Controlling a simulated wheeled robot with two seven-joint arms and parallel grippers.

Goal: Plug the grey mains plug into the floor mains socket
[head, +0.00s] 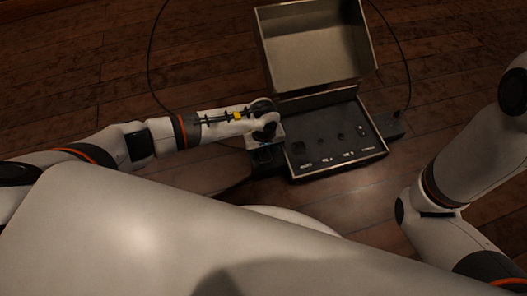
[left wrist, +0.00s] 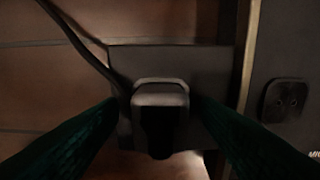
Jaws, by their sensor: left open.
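A grey plug (left wrist: 160,95) stands on a dark square block (left wrist: 205,58) in the left wrist view. My left gripper (left wrist: 155,108) is open, with its dark green fingers on either side of the plug; I cannot tell whether they touch it. In the head view my left gripper (head: 265,143) is at the left side of the open floor box (head: 335,158) and hides the plug. A two-hole socket (left wrist: 285,100) is in the box panel to the right of the plug; it looks like the mains socket (head: 298,147), leftmost in the labelled row. My right gripper is out of view.
The floor box's lid (head: 315,45) stands open at the back. Another dark block (head: 388,124) with a cable (head: 408,65) sits right of the box. A cable (left wrist: 82,48) runs in from the upper left. The wooden floor (head: 60,85) is otherwise clear.

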